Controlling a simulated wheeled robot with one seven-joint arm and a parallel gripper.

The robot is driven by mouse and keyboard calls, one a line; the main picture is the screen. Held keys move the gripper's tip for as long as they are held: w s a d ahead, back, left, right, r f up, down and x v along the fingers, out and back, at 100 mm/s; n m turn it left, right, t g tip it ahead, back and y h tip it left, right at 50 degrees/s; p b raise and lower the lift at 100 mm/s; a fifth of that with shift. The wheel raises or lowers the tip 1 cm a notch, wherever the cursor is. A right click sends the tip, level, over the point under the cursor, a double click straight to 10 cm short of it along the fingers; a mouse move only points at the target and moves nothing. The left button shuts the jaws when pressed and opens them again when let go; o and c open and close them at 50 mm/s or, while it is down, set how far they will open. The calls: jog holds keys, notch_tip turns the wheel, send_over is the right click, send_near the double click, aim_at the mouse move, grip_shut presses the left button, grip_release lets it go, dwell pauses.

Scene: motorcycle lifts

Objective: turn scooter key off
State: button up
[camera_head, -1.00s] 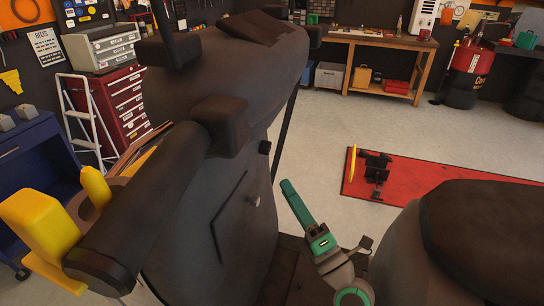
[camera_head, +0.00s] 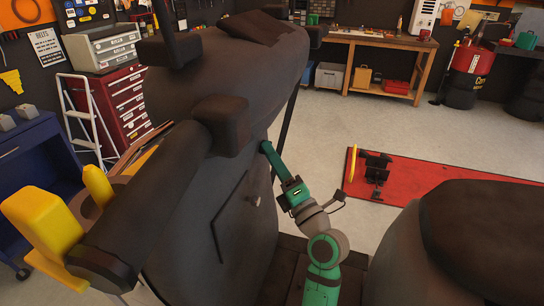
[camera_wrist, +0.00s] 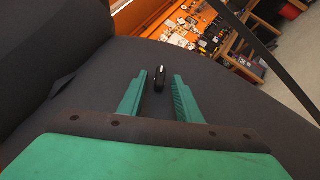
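The scooter (camera_head: 235,75) is a large dark grey body across the head view, with its seat (camera_head: 490,230) at the right. The key (camera_wrist: 159,79) is a small black upright piece on the dark panel in the wrist view. My gripper (camera_wrist: 161,76) is open, with one green fingertip on each side of the key and a visible gap to both. In the head view my gripper (camera_head: 268,150) reaches the right edge of the scooter's front panel and hides the key. I cannot tell the key's exact turn angle.
A small hook (camera_head: 256,200) sticks out of the panel below my gripper. The handlebar grip (camera_head: 150,205) runs at the left. A red lift mat (camera_head: 430,185) lies on the floor behind. A workbench (camera_head: 380,42) stands at the back.

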jog(key=shift+a, duration=0.1)
grip_shut()
jog(key=shift+w+n+y, duration=0.1)
jog(key=shift+n+y, duration=0.2)
jog(key=shift+n, duration=0.2)
jog(key=n+g+y, duration=0.3)
jog(key=n+y, duration=0.1)
jog(key=n, duration=0.2)
jog(key=w+n+g+y, duration=0.1)
jog(key=n+g+y, duration=0.2)
jog(key=n+y, duration=0.2)
jog(key=f+n+g+y, duration=0.1)
jog(key=n+g+y, duration=0.3)
jog(key=n, duration=0.5)
jog(key=shift+w+d+y, duration=0.3)
jog(key=shift+w, duration=0.05)
jog(key=shift+n+g, duration=0.6)
